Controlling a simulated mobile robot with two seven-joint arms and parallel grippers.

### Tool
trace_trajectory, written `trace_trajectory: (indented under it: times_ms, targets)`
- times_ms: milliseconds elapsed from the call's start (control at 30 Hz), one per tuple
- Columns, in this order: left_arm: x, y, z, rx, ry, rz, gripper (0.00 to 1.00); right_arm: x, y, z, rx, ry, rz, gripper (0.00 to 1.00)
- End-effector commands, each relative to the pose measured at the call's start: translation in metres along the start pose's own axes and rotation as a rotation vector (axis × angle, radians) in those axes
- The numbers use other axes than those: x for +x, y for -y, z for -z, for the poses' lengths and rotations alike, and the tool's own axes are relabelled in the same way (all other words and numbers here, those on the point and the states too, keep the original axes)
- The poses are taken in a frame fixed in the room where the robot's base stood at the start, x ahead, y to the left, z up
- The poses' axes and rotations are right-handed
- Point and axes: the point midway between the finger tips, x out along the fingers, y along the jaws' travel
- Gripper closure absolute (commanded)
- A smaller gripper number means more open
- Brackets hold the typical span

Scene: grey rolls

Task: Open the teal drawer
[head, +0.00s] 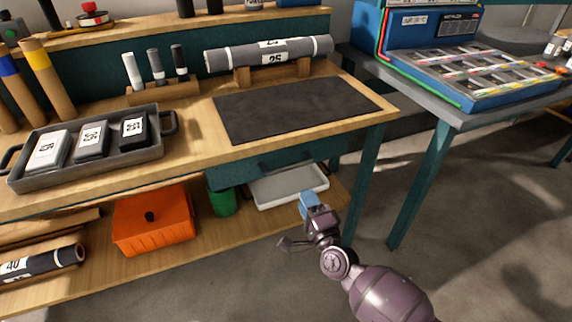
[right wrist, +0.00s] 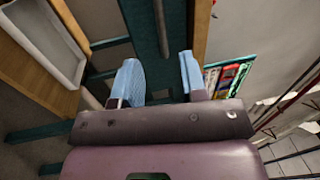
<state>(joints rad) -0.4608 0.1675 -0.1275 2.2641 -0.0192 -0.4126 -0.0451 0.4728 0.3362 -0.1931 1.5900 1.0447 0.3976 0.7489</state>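The teal drawer (head: 285,153) is under the wooden bench top, below the dark mat. It looks shut, though its front is in shadow. In the right wrist view its dark teal front (right wrist: 146,30) fills the upper middle, with a long thin bar, likely its handle (right wrist: 161,28), running across it. My right gripper (head: 309,203) is in front of the bench, lower than the drawer. In the right wrist view its blue fingers (right wrist: 160,78) are apart with nothing between them; the bar lies beyond the fingertips, not touching. My left gripper is not in view.
A teal bench leg (head: 366,185) stands right of my right gripper. The lower shelf holds a white tray (head: 288,187), a green container (head: 222,200) and an orange box (head: 153,220). The bench top carries a grey roll (head: 222,60) and a tray of boxes (head: 165,150). Floor in front is clear.

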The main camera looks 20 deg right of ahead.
Motion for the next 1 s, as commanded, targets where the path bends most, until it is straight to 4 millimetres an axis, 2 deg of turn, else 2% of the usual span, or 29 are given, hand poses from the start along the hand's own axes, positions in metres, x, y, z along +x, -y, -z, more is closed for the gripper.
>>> trace_trajectory:
  times_ms: [33,267,700,1000]
  targets:
    - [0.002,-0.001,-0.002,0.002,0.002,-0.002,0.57,0.003,-0.005,0.0,0.021,-0.007,0.0,0.61]
    - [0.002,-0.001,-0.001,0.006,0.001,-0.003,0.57,0.02,-0.002,0.002,0.045,-0.017,0.013,0.61]
    - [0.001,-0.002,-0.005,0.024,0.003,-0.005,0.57,0.086,-0.003,0.003,0.041,-0.016,0.01,0.61]
    - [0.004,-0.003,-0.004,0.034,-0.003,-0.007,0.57,0.113,-0.002,0.003,0.041,-0.016,0.01,0.61]
